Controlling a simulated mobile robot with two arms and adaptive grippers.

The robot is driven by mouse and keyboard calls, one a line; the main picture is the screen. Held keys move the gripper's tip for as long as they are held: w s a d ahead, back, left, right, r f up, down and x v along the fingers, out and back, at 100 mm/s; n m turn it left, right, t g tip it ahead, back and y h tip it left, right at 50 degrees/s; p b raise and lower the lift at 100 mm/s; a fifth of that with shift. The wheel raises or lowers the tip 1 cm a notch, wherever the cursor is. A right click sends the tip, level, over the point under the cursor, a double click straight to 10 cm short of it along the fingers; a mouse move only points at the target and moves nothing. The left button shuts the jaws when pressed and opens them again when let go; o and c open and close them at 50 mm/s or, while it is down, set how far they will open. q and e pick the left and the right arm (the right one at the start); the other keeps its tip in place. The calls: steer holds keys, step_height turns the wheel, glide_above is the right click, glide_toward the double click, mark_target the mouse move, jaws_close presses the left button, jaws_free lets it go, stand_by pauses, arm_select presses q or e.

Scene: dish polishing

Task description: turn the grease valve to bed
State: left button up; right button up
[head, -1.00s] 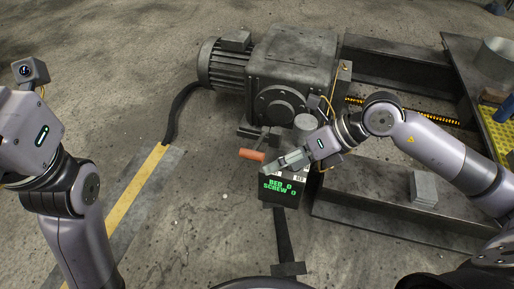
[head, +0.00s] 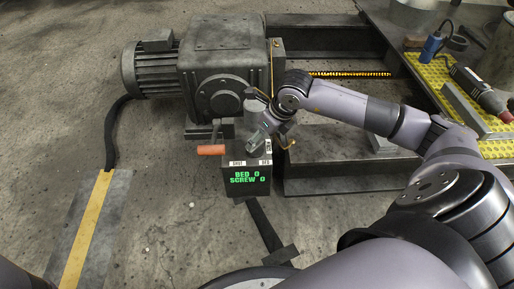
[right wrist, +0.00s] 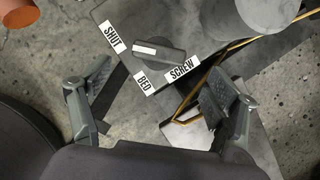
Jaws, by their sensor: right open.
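The grease valve is a dark knob (right wrist: 172,53) with a white mark, on top of a black box. Its white-marked end points left, closest to the SHUT label (right wrist: 114,37). The BED label (right wrist: 143,80) and SCREW label (right wrist: 182,69) lie along the box's edge. In the head view the box's front (head: 246,181) reads BED 0, SCREW 0 in green. My right gripper (head: 257,141) is over the box top, hiding the knob there. In the right wrist view my right gripper (right wrist: 158,98) is open and empty, its fingers apart on either side of the knob's line. My left gripper is out of view.
An orange handle (head: 211,150) sticks out left of the box. A grey cylinder (right wrist: 268,14) stands beside the knob. The motor and gearbox (head: 222,70) are behind. Steel beams (head: 325,170) lie to the right.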

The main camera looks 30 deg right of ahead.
mark_target(257, 145)
steer(key=b+x, duration=0.2)
steer(key=x, duration=0.3)
steer(key=shift+w+f+b, duration=0.25)
steer(key=shift+f+b, duration=0.05)
steer(key=shift+f, duration=0.15)
steer(key=shift+c, duration=0.2)
steer(key=c, duration=1.1)
